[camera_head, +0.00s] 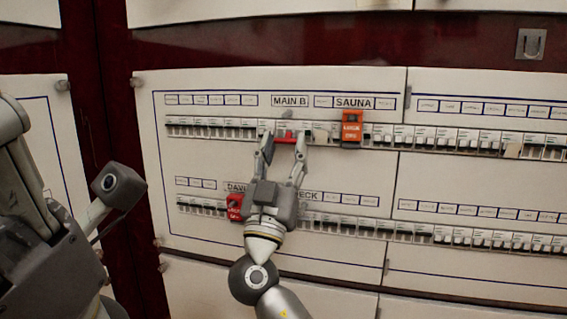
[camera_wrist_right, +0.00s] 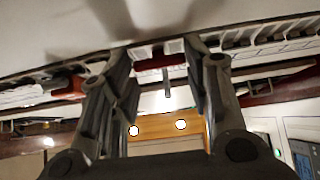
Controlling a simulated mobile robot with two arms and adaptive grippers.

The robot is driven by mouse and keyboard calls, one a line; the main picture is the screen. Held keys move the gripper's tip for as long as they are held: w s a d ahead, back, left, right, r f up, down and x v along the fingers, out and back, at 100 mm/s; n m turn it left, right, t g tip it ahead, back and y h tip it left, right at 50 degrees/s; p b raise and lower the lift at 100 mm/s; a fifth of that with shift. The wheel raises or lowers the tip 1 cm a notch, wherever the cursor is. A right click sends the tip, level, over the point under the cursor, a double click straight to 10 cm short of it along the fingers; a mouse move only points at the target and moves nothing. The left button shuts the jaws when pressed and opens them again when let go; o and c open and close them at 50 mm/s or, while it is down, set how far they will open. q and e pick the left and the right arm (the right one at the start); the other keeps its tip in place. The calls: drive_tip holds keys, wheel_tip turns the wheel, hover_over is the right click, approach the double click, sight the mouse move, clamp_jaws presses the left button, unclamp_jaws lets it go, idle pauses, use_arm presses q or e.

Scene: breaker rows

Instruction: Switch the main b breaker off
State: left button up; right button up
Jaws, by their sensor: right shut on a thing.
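The MAIN B label (camera_head: 290,100) is on the upper breaker row of the white panel. Below it is the main b breaker (camera_head: 285,136), with a red part between my right fingertips. My right gripper (camera_head: 284,142) reaches up from below and is shut on this breaker, one finger on each side. In the right wrist view, the red part of the breaker (camera_wrist_right: 160,62) shows between the fingers of the right gripper (camera_wrist_right: 162,72). The fingers hide parts of the breaker, and I cannot tell its lever position. Left arm links show at the left; the left gripper is not in view.
An orange-red lockout tag (camera_head: 351,128) hangs under the SAUNA label, right of my gripper. A red tag (camera_head: 235,206) is on the lower row, close left of my right wrist. White breakers (camera_head: 470,140) line both rows closely.

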drive_tip(key=shift+f, duration=0.1)
idle(0.4)
drive_tip(key=o, duration=1)
drive_tip(key=v, duration=0.7)
drive_tip(key=shift+s+f, duration=0.2)
